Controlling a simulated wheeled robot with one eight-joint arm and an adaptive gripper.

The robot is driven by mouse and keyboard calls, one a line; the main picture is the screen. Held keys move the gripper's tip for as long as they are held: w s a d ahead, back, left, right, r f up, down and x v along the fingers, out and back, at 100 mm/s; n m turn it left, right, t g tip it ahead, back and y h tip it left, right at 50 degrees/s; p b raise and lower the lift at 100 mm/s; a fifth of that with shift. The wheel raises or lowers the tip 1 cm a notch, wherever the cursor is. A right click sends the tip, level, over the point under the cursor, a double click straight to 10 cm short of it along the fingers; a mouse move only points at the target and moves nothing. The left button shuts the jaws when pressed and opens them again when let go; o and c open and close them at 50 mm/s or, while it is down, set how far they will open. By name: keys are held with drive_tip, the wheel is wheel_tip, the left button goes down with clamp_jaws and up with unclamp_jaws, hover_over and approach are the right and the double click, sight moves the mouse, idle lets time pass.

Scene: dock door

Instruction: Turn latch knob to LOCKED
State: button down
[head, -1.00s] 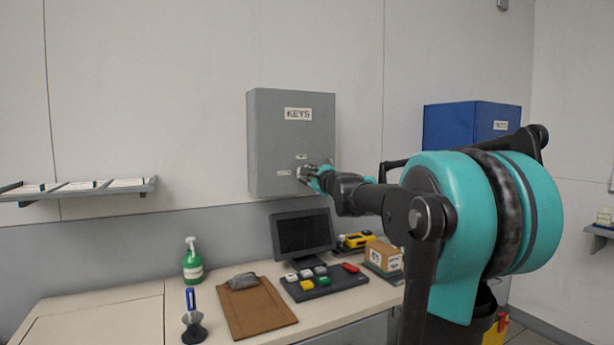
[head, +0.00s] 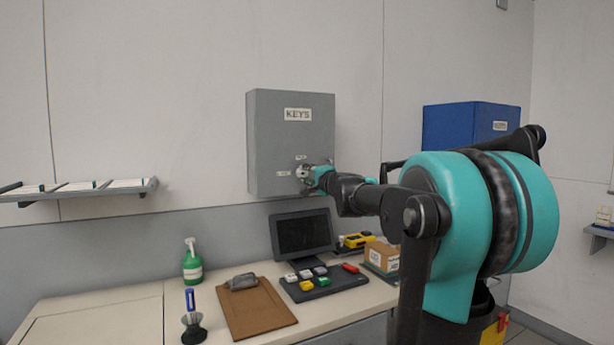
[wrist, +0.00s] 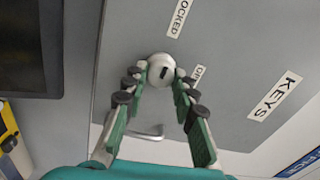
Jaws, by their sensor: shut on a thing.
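The grey key cabinet (head: 270,135) hangs on the wall, with a KEYS label at its top. It also shows in the wrist view (wrist: 125,35). The round pale latch knob (wrist: 159,66) on its door carries a dark mark on the side toward the OPEN label (wrist: 197,75). The LOCKED label (wrist: 180,18), partly cut off, lies farther off at the top. My gripper (head: 306,174) is at the cabinet door. In the wrist view my gripper (wrist: 160,74) is shut on the knob, one fingertip on each side. The fingers hide part of its rim.
A thin metal handle (wrist: 147,134) shows between my fingers. Below the cabinet, the desk (head: 140,309) holds a monitor (head: 303,232), a keypad (head: 325,282), a clipboard (head: 256,308), a green spray bottle (head: 192,262) and a small carton (head: 383,256). A blue box (head: 470,128) hangs right.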

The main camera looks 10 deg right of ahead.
drive_tip(key=shift+n, duration=0.3)
drive_tip(key=c, duration=1.2)
unclamp_jaws()
drive_tip(key=v, duration=1.2)
